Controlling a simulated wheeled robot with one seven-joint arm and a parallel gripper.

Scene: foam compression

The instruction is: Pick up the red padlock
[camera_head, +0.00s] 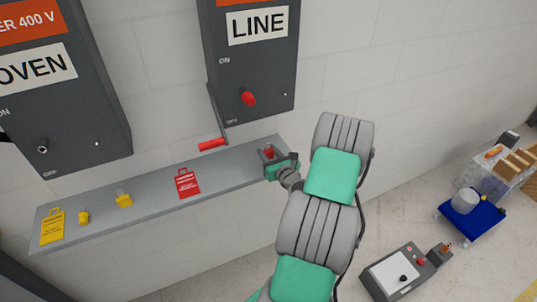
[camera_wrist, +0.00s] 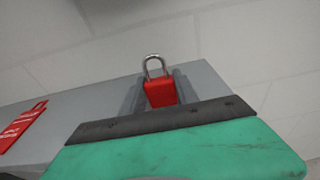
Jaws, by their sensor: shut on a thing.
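The red padlock (camera_wrist: 161,92) has a silver shackle that points up in the wrist view. It sits between the two grey fingers of my gripper (camera_wrist: 157,88), which is shut on it. In the head view the padlock (camera_head: 268,153) is a small red patch at the right end of the grey shelf (camera_head: 150,199). My gripper (camera_head: 270,160) reaches over that end of the shelf. I cannot tell whether the padlock touches the shelf. Part of the padlock's lower body is hidden by my gripper.
On the shelf lie a red tag (camera_head: 187,184), a yellow padlock (camera_head: 123,198), another yellow padlock (camera_head: 83,217) and a yellow tag (camera_head: 52,228). The LINE box (camera_head: 255,75) with its red-handled lever (camera_head: 211,144) hangs above the shelf. The OVEN box (camera_head: 75,115) hangs at left.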

